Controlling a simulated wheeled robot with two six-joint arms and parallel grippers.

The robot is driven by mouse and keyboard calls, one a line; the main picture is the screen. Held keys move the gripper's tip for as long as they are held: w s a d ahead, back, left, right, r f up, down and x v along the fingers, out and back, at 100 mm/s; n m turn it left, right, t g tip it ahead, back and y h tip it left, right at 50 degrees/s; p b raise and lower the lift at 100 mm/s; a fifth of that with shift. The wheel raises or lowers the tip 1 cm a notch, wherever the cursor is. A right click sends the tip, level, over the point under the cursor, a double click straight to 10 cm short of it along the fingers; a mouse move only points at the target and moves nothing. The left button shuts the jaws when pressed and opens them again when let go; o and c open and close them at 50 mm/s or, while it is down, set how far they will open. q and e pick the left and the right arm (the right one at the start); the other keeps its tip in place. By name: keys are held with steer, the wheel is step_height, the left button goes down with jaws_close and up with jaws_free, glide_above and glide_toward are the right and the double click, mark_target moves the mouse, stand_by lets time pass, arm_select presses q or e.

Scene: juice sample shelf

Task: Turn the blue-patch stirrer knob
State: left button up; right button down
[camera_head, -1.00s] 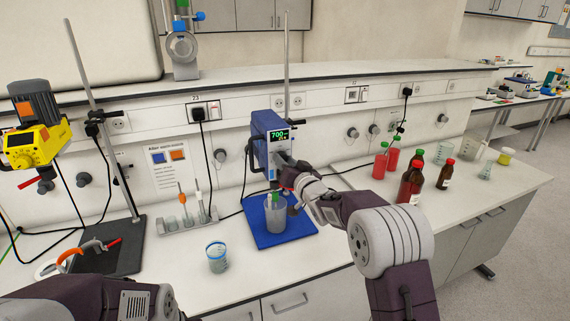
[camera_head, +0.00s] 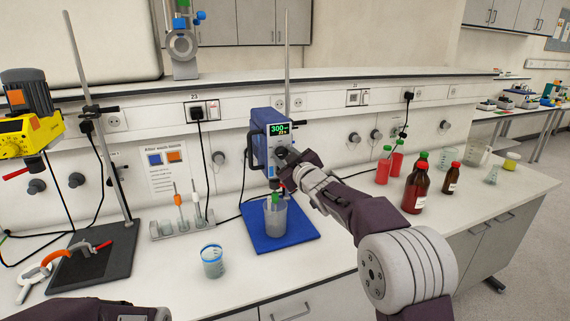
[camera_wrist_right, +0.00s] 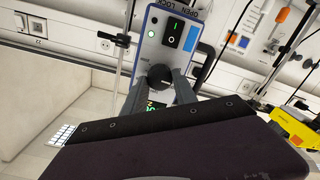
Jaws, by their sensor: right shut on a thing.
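The blue stirrer (camera_head: 266,128) stands on a rod above a blue base mat (camera_head: 254,240). A green lamp and a rocker switch (camera_wrist_right: 173,30) show on the panel beside the knob. A beaker (camera_head: 275,217) stands under the stirrer. My left arm shows at the bottom left; its gripper is out of view.
A yellow stirrer (camera_head: 30,125) hangs on a stand at the left. A small beaker (camera_head: 212,262) stands at the front. Red-liquid and brown bottles (camera_head: 415,185) stand to the right of my right arm. A rack with brushes (camera_head: 182,228) is left of the mat.

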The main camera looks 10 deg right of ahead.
steer(key=n+b, duration=0.2)
steer(key=n, duration=0.1)
steer(key=shift+f, duration=0.1)
steer(key=shift+n+h+b, duration=0.3)
steer(key=shift+n+b, duration=0.4)
steer(key=shift+n, duration=0.8)
steer(key=c, duration=1)
jaws_free()
steer(key=shift+a, duration=0.1)
steer(key=shift+o, duration=0.2)
